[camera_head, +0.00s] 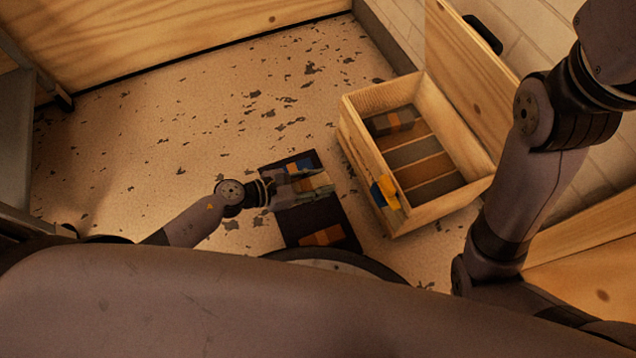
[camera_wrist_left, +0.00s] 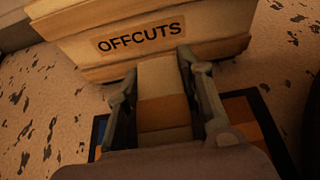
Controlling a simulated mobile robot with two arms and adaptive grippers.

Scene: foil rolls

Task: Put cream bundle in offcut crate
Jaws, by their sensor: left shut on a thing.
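The cream bundle (camera_wrist_left: 162,90), with an orange-brown band around it, is between the fingers of my left gripper (camera_wrist_left: 160,85) in the left wrist view. The fingers are shut on it, one on each side. In the head view my left gripper (camera_head: 300,185) is over the dark mat, left of the crate, and the bundle is hard to make out there. A wooden crate labelled OFFCUTS (camera_wrist_left: 140,38) stands just beyond the bundle in the wrist view. An open wooden crate (camera_head: 362,168) stands right of the mat in the head view. My right gripper is out of view.
The dark mat (camera_head: 300,225) holds a dark bundle with an orange band (camera_head: 322,236) at its near end. The open crate has its lid (camera_head: 470,60) raised, several dark sections inside and a grey banded bundle (camera_head: 392,121). The speckled floor (camera_head: 210,130) is clear left of the mat.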

